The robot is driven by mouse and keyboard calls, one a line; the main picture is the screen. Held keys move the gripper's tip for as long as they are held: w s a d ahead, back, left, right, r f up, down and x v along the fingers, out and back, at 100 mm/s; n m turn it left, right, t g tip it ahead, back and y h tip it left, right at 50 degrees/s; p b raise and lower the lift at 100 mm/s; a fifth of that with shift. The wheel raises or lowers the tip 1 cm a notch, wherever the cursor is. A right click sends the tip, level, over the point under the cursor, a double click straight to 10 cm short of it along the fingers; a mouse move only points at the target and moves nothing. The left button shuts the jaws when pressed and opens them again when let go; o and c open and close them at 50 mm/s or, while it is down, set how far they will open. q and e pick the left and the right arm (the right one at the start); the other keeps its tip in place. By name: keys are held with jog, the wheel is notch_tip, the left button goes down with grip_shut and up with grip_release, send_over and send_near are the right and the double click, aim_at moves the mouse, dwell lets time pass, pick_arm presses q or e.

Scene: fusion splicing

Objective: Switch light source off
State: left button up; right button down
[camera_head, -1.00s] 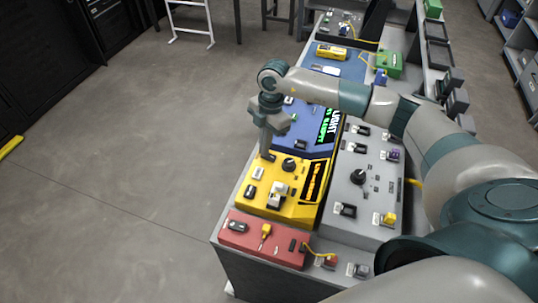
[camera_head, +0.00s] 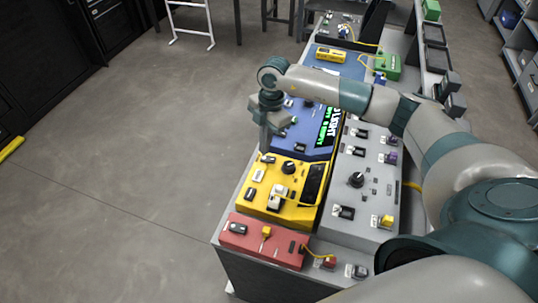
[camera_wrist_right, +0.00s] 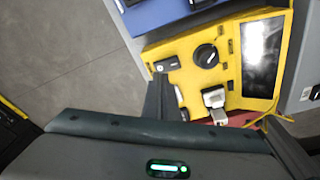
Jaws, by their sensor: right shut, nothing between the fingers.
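The yellow light source box (camera_head: 255,206) sits on the bench, and its display (camera_head: 312,183) is dark. In the right wrist view, the box (camera_wrist_right: 185,44) shows the same dark display (camera_wrist_right: 262,52), a black knob (camera_wrist_right: 206,56) and a small black switch (camera_wrist_right: 167,65) at its corner. That switch (camera_head: 268,159) is at the box's far left corner in the head view. My right gripper (camera_head: 265,149) is shut and empty, just above the switch and seemingly apart from it. My left gripper is not in view.
A blue unit (camera_head: 318,115) with a green-lit display stands behind the yellow box. A grey panel (camera_head: 345,190) with a knob and connectors is to its right. A red unit (camera_head: 262,250) is in front. Open floor (camera_head: 130,170) lies left of the bench.

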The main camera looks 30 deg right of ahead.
aim_at(265, 157)
jog(key=shift+r+p, duration=1.3)
jog(key=shift+r, duration=0.8)
